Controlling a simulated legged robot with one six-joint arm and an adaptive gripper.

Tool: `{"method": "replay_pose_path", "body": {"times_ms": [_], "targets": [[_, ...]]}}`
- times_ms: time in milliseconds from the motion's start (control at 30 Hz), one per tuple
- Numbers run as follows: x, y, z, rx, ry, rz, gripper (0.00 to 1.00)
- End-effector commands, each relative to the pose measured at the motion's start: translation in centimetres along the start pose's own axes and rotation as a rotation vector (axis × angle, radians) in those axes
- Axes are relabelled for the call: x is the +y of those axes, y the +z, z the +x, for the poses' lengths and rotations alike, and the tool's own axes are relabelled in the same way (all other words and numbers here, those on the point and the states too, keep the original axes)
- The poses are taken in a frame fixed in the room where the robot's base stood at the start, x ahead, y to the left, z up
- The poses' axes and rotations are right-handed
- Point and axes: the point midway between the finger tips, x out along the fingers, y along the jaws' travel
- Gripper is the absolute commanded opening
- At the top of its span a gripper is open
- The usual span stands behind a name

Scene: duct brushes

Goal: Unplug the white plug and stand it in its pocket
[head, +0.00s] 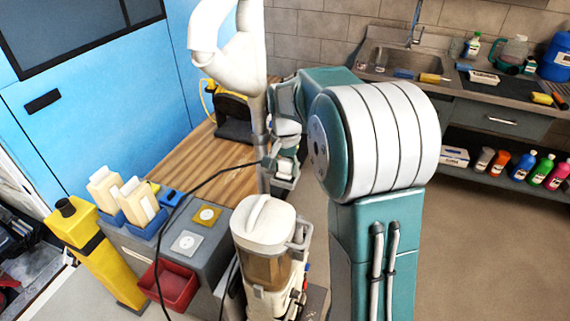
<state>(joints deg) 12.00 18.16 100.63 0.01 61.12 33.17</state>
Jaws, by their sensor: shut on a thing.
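My gripper (284,181) hangs over the right side of the wooden top, left of my large arm joint. It is shut on a small white piece (287,167), which I take to be the white plug; it is small and partly covered by the jaws. A black cord (208,180) rises from the grey stand to beside my gripper; where it ends is hidden. On the grey stand (213,265) are a yellow plate (207,215) and a white plate (187,242), each with a round centre. I cannot tell which spot is the plug's pocket.
Two cream bottles (140,203) stand in blue holders at the stand's left. A red bin (170,288) hangs on its front. A cream vacuum-like machine (265,240) stands close below my gripper, with a grey pole (260,130) behind. A sink counter (480,90) is far right.

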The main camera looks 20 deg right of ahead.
Motion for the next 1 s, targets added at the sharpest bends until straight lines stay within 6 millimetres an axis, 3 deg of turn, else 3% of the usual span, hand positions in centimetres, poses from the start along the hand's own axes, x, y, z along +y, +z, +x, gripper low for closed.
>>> {"method": "replay_pose_path", "body": {"times_ms": [467, 500, 567, 600, 1000], "targets": [[0.0, 0.1, 0.4, -0.005, 0.003, 0.0, 0.0], [0.0, 0.1, 0.4, -0.006, 0.003, 0.0, 0.65], [0.0, 0.1, 0.4, -0.006, 0.004, 0.0, 0.92], [0.0, 0.1, 0.4, -0.006, 0.004, 0.0, 0.96], [-0.1, 0.0, -0.6, -0.001, 0.0, 0.0, 0.96]]}}
